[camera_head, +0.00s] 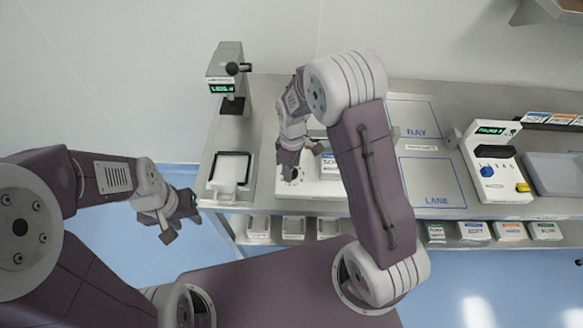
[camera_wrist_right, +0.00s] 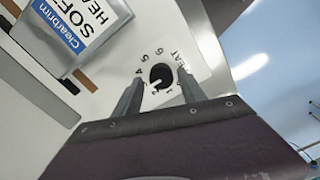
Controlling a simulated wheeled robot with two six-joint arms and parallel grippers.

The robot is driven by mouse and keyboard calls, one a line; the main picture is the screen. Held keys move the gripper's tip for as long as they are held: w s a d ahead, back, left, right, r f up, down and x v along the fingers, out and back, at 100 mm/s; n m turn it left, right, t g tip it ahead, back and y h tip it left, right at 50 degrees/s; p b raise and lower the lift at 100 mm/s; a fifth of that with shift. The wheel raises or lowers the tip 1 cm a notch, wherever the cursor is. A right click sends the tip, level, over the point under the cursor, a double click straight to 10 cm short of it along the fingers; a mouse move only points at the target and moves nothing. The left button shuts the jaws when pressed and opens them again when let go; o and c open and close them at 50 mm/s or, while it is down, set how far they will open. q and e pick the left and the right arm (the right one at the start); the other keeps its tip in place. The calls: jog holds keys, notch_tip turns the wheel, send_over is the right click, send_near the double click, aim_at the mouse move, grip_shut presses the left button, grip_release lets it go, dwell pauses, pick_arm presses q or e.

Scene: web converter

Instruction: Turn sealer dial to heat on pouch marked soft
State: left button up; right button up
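The sealer's black round dial (camera_wrist_right: 161,76) sits on a white panel with numbers around it and the word HEAT beside it. My right gripper (camera_wrist_right: 159,76) is open, its two fingers on either side of the dial in the right wrist view; I cannot tell if they touch it. In the head view the right gripper (camera_head: 291,160) is over the front left of the white sealer (camera_head: 312,187). The pouch marked SOFT (camera_wrist_right: 84,28), with a blue band, lies on the sealer beside the dial. My left gripper (camera_head: 180,222) is empty in front of the table's left end, its fingers apart.
A scale-like device with a green display (camera_head: 224,88) stands at back left, with a black-framed tray (camera_head: 230,171) before it. BAY and LANE outlines (camera_head: 432,182) mark the table's clear middle. Another machine (camera_head: 490,165) is at right. Several labelled packs sit on a lower shelf.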

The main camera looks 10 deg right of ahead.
aim_at(294, 170)
jog(key=shift+s+d, duration=0.1)
jog(key=shift+s, duration=0.05)
notch_tip(294, 170, up, 9)
jog(key=shift+b, duration=0.4)
dwell(0.4)
jog(key=s+d+f+m, duration=0.1)
jog(key=s+d+m, duration=0.1)
jog(key=s+m, duration=0.3)
jog(key=s+d+m+t, duration=0.1)
jog(key=s+d+m, duration=0.2)
jog(key=s+m, duration=0.3)
jog(key=shift+s+d+f, duration=0.35)
jog(key=shift+s, duration=0.85)
